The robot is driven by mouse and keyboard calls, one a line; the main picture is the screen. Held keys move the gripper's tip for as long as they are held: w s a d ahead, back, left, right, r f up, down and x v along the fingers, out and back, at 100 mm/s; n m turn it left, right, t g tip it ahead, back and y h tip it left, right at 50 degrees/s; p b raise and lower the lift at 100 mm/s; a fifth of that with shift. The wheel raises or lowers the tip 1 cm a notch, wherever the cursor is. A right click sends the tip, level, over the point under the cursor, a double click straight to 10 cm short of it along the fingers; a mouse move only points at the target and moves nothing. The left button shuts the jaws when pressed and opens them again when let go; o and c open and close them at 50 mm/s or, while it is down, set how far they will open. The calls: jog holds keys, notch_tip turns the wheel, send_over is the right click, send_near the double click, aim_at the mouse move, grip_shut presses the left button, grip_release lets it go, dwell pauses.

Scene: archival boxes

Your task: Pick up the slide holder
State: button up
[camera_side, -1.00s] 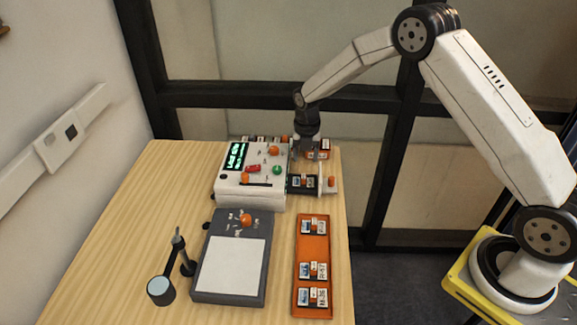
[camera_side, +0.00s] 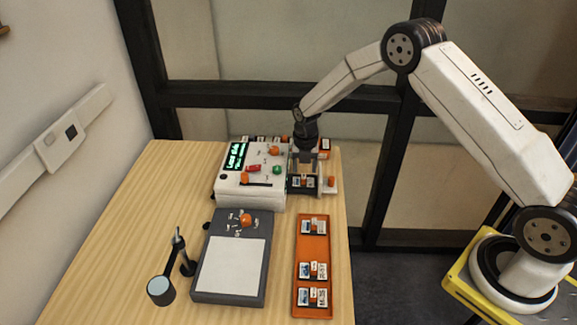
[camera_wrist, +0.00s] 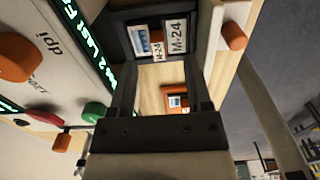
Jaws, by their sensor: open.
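A slide holder (camera_side: 303,182) with white labels sits in the dark slot at the right side of the white scanner (camera_side: 250,190). In the wrist view the slide holder (camera_wrist: 145,38) shows a label reading M-24 and lies just beyond the fingertips. My gripper (camera_side: 303,170) points down right over this slot, its fingers apart. In the wrist view my gripper (camera_wrist: 160,72) is open and empty, with bare wood and part of another orange-edged holder (camera_wrist: 175,101) between the fingers. I cannot tell whether the fingertips touch the M-24 holder.
An orange tray (camera_side: 314,245) with several slide holders lies at the front right. More holders stand behind the scanner. Scanner knobs are close to my gripper. The left of the table is clear.

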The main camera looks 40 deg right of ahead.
aim_at(304, 176)
jog(key=shift+a+f, duration=0.1)
jog(key=shift+f, duration=1.85)
grip_shut()
